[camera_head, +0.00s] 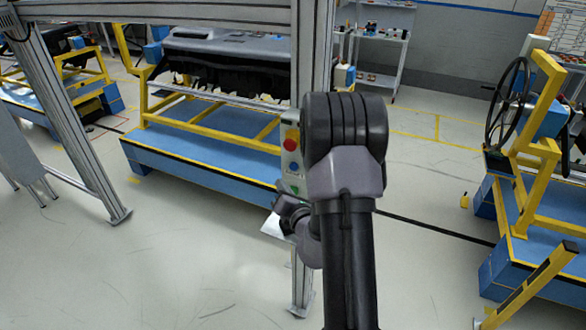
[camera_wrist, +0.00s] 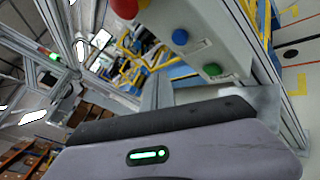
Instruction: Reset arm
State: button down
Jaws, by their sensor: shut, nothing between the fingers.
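My arm rises from the bottom centre of the head view, with a bulky dark joint at its top. My gripper (camera_head: 287,208) shows small and dark just left of the arm, partly hidden by it. It is shut and empty, and it is close to the control box on the metal post. The control box (camera_head: 290,152) has a red button on top, and the arm hides part of it. In the wrist view the same box (camera_wrist: 205,25) is close above, with red, blue and green buttons. A grey and black part of my own body with a green light fills the bottom of that view.
An aluminium frame (camera_head: 98,165) stands at the left, and its post (camera_head: 312,50) runs behind my arm. A blue and yellow carrier (camera_head: 205,165) holds a dashboard behind it. Another carrier with a steering wheel (camera_head: 507,105) is at the right. The floor (camera_head: 190,265) at lower left is clear.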

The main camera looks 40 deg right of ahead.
dwell(0.3)
jog(key=w+a+r+n+t+y+b, duration=0.25)
jog(key=a+r+n+y, duration=0.2)
jog(key=a, duration=0.35)
jog(key=s+a+r+n+g+y+b, duration=0.25)
jog(key=a+n+y, duration=0.45)
jog(key=a, duration=0.6)
jog(key=s+a+r+n+g+y+b, duration=0.15)
jog(key=a+n+g+y, duration=0.3)
jog(key=a+n, duration=0.7)
jog(key=s+a+f+n+g+h+b, duration=0.1)
jog(key=s+a+f+n+g+b, duration=0.15)
jog(key=s+a+n, duration=0.4)
jog(key=s+a+f+n+g+b, duration=0.1)
jog(key=s+a+f+n+g, duration=0.2)
jog(key=s, duration=0.6)
jog(key=s+d+f+n+h+b, duration=0.2)
jog(key=s+d+n+h, duration=0.4)
jog(key=n, duration=0.5)
jog(key=d+b, duration=0.1)
jog(key=d, duration=0.1)
jog(key=shift+d+t+h, duration=0.3)
jog(key=shift+d+h, duration=0.05)
jog(key=shift+h, duration=0.05)
